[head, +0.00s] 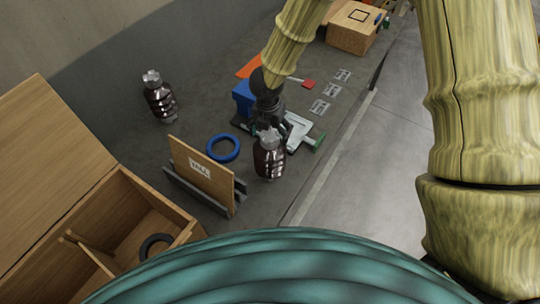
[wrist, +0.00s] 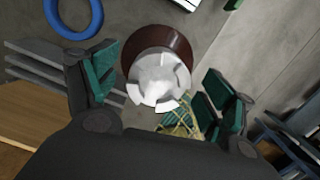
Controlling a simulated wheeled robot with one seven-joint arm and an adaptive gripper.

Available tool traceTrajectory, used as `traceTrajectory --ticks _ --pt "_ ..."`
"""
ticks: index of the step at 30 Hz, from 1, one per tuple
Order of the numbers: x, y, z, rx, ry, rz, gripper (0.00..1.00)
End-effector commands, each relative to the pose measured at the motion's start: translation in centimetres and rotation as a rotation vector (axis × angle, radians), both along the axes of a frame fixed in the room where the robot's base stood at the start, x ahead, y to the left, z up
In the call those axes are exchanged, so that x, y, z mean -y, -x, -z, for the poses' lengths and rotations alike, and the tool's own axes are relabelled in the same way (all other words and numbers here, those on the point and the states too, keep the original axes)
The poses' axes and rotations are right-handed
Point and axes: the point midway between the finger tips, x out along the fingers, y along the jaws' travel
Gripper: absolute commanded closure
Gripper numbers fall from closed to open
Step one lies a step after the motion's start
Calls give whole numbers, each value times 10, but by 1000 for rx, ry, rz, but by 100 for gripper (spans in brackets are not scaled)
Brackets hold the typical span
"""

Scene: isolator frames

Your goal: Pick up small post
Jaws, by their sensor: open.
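A dark brown ribbed post with a silver notched cap (head: 268,155) stands upright on the grey bench near its front edge. A similar post (head: 160,98) stands farther left; I cannot tell which is smaller. My gripper (head: 267,120) is above the nearer post, partly in front of its top. In the wrist view the silver cap (wrist: 160,80) lies between the two green-padded fingers of my gripper (wrist: 155,88). The fingers are spread with gaps beside the cap, and the gripper holds nothing. The post's lower body is mostly hidden under its cap there.
A blue ring (head: 223,148) lies left of the nearer post. A labelled wooden board (head: 202,174) stands in a grey holder. An open wooden box (head: 120,222) is at lower left. A green-ended clamp (head: 303,132) and blue block (head: 244,98) sit close behind the post.

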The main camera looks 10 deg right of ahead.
Motion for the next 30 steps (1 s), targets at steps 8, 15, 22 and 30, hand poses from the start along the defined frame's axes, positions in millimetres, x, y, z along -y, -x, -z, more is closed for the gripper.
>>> traceTrajectory --ticks 8,15,22,30 --pt "0 0 16 -2 4 -3 17" --pt "1 -3 40 -1 3 0 17" --pt "2 -4 51 0 1 1 17" --pt "2 -4 52 1 0 1 26"
